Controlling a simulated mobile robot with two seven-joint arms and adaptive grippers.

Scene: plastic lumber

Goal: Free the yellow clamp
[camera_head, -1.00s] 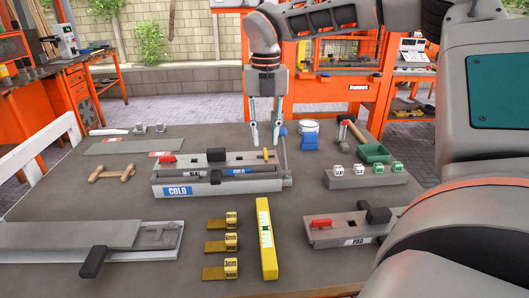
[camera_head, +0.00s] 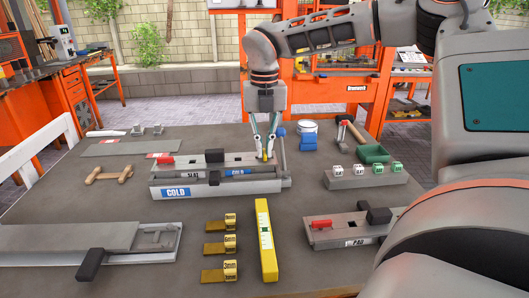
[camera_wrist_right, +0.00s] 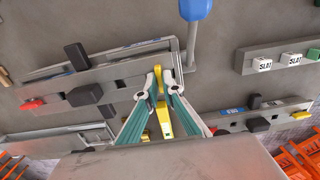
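My right gripper (camera_head: 265,155) reaches down from above onto the right end of the grey fixture labelled COLD (camera_head: 225,187). Its fingertips have closed in on a small yellow piece (camera_head: 264,154), which looks like the yellow clamp. In the right wrist view the yellow piece (camera_wrist_right: 159,82) shows between the fingertips (camera_wrist_right: 163,76), with both touching it as far as I can tell. The clamp's lower part is hidden. A lever with a blue knob (camera_head: 281,132) stands right beside the gripper. My left gripper is not in view.
A yellow level (camera_head: 266,240) and several brass-coloured blocks (camera_head: 230,242) lie in front. The PAD fixture (camera_head: 352,240) and a grey block with white and green cubes (camera_head: 365,181) are at right. A blue-and-white container (camera_head: 308,134) stands behind. A long grey fixture (camera_head: 70,237) lies front left.

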